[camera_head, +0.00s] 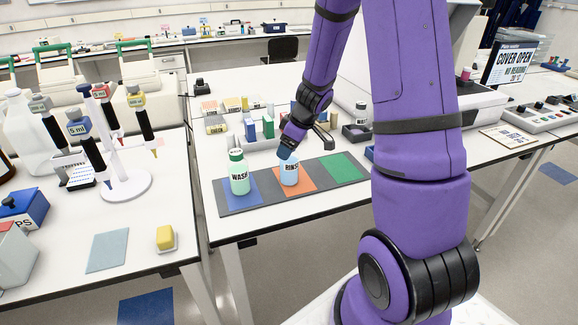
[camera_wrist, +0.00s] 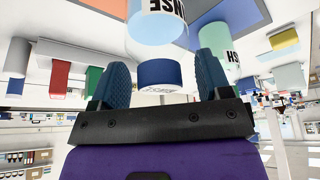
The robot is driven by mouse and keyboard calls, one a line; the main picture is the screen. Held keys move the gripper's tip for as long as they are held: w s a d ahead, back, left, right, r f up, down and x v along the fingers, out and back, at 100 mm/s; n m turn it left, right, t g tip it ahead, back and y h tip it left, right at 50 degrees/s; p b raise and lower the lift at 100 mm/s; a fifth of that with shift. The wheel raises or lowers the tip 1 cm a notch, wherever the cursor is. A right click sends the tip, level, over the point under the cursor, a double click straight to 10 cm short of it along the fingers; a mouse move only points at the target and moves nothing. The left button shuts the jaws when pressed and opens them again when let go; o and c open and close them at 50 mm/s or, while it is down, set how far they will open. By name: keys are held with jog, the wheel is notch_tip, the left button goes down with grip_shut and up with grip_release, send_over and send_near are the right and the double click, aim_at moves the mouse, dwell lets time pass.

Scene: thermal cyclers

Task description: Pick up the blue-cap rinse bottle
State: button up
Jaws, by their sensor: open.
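The rinse bottle (camera_head: 290,175), light blue with a "RINSE" label, stands upright on the orange square of a grey mat (camera_head: 266,197). My gripper (camera_head: 287,150) is at its top and partly hides the cap in the head view. The wrist view is upside down. There the blue cap (camera_wrist: 160,73) sits between the two blue fingers of my gripper (camera_wrist: 162,78), with a visible gap on each side. The gripper is open, and the bottle body (camera_wrist: 158,30) shows beyond the cap.
A green "WASH" bottle (camera_head: 239,175) stands just left on the blue square. The green square (camera_head: 342,167) on the right is empty. Behind are small blue and green boxes (camera_head: 268,127) and a dark tray (camera_head: 356,133). A pipette stand (camera_head: 124,184) is on the left table.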

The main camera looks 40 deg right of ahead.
jog(key=c, duration=1.1)
